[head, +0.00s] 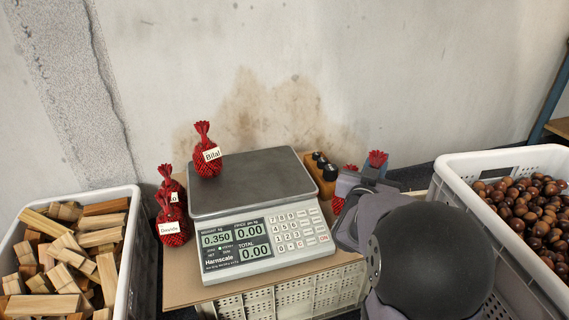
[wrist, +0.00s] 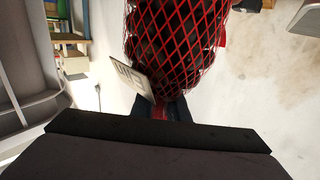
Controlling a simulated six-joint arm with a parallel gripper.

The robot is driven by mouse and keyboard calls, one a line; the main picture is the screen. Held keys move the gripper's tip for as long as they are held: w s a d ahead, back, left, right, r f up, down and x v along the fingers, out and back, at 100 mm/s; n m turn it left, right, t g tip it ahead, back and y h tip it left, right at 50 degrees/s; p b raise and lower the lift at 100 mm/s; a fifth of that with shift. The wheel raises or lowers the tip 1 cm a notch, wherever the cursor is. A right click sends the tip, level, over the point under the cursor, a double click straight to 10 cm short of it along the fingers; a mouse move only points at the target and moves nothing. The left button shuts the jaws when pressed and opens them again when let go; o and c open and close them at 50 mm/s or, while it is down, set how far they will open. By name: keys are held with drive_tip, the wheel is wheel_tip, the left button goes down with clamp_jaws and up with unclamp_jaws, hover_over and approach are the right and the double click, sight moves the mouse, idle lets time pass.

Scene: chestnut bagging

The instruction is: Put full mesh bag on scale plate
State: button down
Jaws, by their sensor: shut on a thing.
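My gripper (head: 374,172) is shut on the gathered neck of a red mesh bag, right of the scale; the bag's tuft (head: 377,158) shows above the fingers. In the wrist view the held mesh bag (wrist: 178,45) is filled with dark round things and carries a white tag (wrist: 131,78), hard to read. My gripper and arm hide most of it in the head view. The scale plate (head: 268,165) is grey and flat. A red mesh bag tagged "Bilal" (head: 207,160) stands upright at its left side. The display reads 0.350.
Two tagged bags, one reading "Davide" (head: 171,222), stand left of the scale. More red mesh (head: 350,167) shows behind my gripper. A wooden block with black pieces (head: 322,170) is behind right. Crates of wood (head: 133,240) and chestnuts (head: 450,180) flank the scale. The plate's middle and right are clear.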

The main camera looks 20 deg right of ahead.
drive_tip(key=w+a+r+n+t+y+p, duration=0.15)
drive_tip(key=w+a+r+p, duration=0.25)
drive_tip(key=w+r, duration=0.5)
drive_tip(key=w+a+r+n+t+y+p, duration=0.35)
drive_tip(key=w+a+y+p, duration=0.25)
drive_tip(key=w+a, duration=0.5)
drive_tip(key=w+a+f+n+y+p, duration=0.1)
drive_tip(key=w+a+n+y+p, duration=0.1)
drive_tip(key=w+a, duration=0.35)
drive_tip(key=w+a+f+n+y+p, duration=0.1)
drive_tip(key=w+a+n+y+p, duration=0.15)
drive_tip(key=a, duration=0.55)
drive_tip(key=shift+m, duration=0.45)
drive_tip(key=shift+w+a+f+b, duration=0.1)
drive_tip(key=shift+f+b, duration=0.35)
drive_tip(key=shift+f, duration=0.8)
drive_tip(key=shift+a+f+b, duration=0.1)
drive_tip(key=shift+f+b, duration=0.3)
drive_tip(key=shift+f, duration=0.95)
drive_tip(key=shift+f+b, duration=1.05)
drive_tip(key=shift+f, duration=1.3)
